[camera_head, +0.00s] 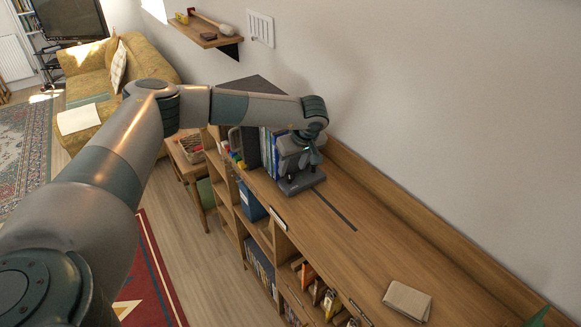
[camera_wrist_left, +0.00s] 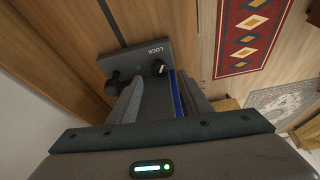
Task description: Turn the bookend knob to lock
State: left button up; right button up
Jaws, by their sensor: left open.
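The dark grey bookend (camera_head: 301,183) stands on the wooden shelf top, at the near end of a row of blue and dark cases (camera_head: 268,150). In the left wrist view its base (camera_wrist_left: 130,62) carries the word LOCK beside a round black knob (camera_wrist_left: 160,68) with a white mark. A second dark knob-like part (camera_wrist_left: 112,85) sits to its left. My left gripper (camera_head: 302,160) is open and points down over the bookend. In the left wrist view its fingers (camera_wrist_left: 160,92) reach toward the base around the upright part. Finger contact with the knob is unclear. My right gripper is out of view.
A dark slot (camera_head: 333,208) runs along the shelf top (camera_head: 385,240) from the bookend. A beige book or cloth (camera_head: 407,300) lies farther right. The wall stands close behind. The shelf top between bookend and beige item is clear.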

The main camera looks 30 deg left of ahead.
aim_at(289, 175)
pick_arm(q)
jog(key=shift+p+x, duration=0.6)
jog(key=shift+x, duration=1.55)
jog(key=c, duration=1)
